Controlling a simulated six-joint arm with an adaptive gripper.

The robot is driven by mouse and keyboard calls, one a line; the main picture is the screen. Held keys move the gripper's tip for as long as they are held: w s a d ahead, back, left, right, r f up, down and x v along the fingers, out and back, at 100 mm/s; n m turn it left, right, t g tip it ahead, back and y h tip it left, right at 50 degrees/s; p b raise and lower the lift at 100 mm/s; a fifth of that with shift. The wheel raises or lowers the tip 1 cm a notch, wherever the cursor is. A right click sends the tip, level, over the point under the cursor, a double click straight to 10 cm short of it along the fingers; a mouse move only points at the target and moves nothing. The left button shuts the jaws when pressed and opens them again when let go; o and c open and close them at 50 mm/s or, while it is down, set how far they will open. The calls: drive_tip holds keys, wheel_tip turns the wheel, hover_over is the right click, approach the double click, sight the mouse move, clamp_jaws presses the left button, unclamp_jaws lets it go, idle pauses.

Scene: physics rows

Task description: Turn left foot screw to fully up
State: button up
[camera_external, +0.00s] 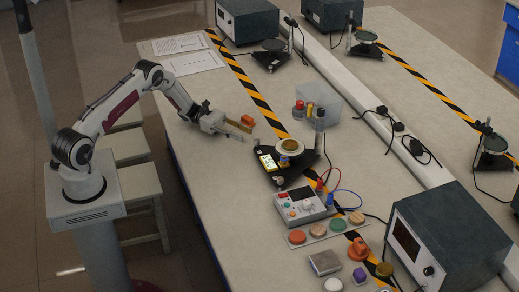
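The apparatus with a black base (268,180) stands on the bench right of the centre, with a round pale plate (289,147) on top and an upright post at its right. The foot screws are too small to tell apart, and I cannot make out how high the left one stands. My gripper (243,130) is up and left of the apparatus, clear of it. Its two tan fingers appear apart, with nothing seen between them. A small orange piece shows beside the far finger.
A control box (299,206) with cables sits in front of the apparatus. Several coloured discs and knobs lie nearby. A large dark instrument (448,233) stands at the lower right. A clear bin (322,98) stands behind. The bench's left part is free.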

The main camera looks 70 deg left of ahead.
sight(257, 141)
drive_tip(key=shift+s+f, duration=0.15)
drive_tip(key=shift+s, duration=0.05)
idle(0.3)
drive_tip(key=shift+x, duration=3.9)
clamp_jaws()
